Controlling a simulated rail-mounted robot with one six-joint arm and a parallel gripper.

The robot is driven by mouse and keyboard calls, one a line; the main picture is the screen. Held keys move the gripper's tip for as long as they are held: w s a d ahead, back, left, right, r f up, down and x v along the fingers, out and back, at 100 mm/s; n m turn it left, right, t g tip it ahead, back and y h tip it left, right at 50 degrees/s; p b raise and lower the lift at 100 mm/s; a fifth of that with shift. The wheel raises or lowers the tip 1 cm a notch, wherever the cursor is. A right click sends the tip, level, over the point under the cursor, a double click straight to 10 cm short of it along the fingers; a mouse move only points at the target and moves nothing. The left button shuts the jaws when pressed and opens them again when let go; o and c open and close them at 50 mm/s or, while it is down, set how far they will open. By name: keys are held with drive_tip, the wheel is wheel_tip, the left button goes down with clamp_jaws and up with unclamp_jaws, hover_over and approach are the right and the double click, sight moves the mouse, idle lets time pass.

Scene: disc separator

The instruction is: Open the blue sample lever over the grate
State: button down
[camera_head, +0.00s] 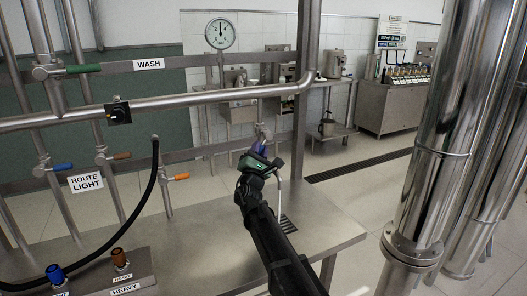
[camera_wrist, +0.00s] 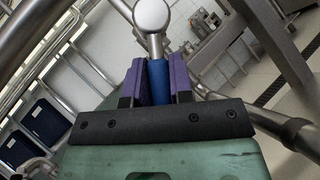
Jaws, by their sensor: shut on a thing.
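The blue sample lever (camera_wrist: 158,80) stands between the two purple finger pads of my gripper (camera_wrist: 159,88) in the wrist view. The pads are shut on its blue grip from both sides. A round metal valve end (camera_wrist: 151,15) shows just beyond the grip. In the head view my gripper (camera_head: 259,147) is above the steel table, with its fingers at the valve. The lever is mostly hidden there by the gripper. The grate (camera_head: 288,225) is in the table top, below and right of the gripper, partly hidden by my arm.
The steel table (camera_head: 325,232) is mostly clear. A horizontal pipe (camera_head: 205,97) runs above left. Orange (camera_head: 181,177) and other blue (camera_head: 62,167) handles are to the left, with a black hose (camera_head: 151,195).

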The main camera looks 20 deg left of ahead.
drive_tip(key=c, duration=1)
unclamp_jaws()
drive_tip(key=b+v, duration=0.5)
drive_tip(key=v, duration=0.5)
drive_tip(key=shift+s+f, duration=0.2)
drive_tip(key=shift+s, duration=0.15)
